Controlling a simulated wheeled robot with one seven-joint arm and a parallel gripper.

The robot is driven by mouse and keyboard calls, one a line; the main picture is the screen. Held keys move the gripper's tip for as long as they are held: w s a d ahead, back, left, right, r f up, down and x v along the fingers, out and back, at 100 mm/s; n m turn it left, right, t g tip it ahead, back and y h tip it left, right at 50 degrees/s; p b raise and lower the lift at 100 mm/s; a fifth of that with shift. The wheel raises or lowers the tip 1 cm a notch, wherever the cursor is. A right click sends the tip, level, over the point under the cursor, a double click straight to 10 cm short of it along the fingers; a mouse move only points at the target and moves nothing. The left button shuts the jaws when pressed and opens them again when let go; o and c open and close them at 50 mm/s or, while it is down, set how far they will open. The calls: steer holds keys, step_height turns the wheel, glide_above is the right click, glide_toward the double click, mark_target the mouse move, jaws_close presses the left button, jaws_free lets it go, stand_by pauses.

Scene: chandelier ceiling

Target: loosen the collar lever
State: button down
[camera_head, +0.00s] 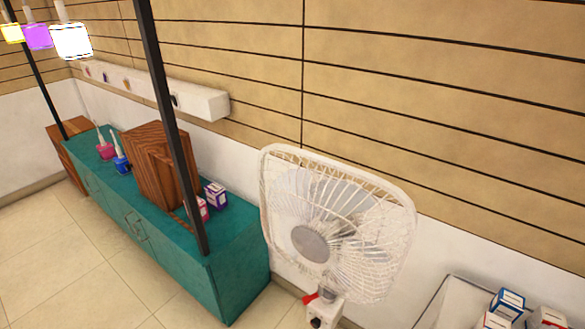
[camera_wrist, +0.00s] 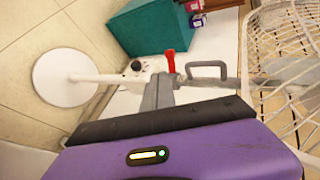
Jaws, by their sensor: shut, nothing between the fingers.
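A white pedestal fan stands at the front right in the head view, with a wire cage (camera_head: 338,225). The red collar lever (camera_head: 310,298) shows below the cage, on the fan's stem. It also shows in the wrist view (camera_wrist: 170,59), sticking out from the white collar (camera_wrist: 142,72), which carries a black knob (camera_wrist: 136,66). My gripper (camera_wrist: 162,88) shows in the wrist view, with grey fingers shut and empty. Its fingertips lie close beside the lever's lower end; I cannot tell whether they touch. The gripper does not show in the head view.
A teal cabinet (camera_head: 235,262) stands left of the fan, with a wooden block (camera_head: 150,172) and small boxes (camera_head: 215,194) on top. The fan's round base (camera_wrist: 62,78) rests on the tiled floor. A white bin (camera_head: 455,298) with boxes stands at right.

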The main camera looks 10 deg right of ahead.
steer(key=s+d+r+n+h, duration=0.2)
steer(key=s+n+h, duration=0.25)
steer(key=s, duration=1.35)
steer(key=s+r+n+t, duration=0.2)
steer(key=s+r+n, duration=0.2)
steer(key=r, duration=0.4)
steer(key=s+r+n+t, duration=0.1)
steer(key=s+r+n, duration=0.4)
steer(key=s+r, duration=0.2)
step_height(320, 180, up, 3)
steer(key=shift+s+a+f+t, duration=0.2)
steer(key=shift+s+t, duration=0.1)
steer(key=shift+t, duration=0.1)
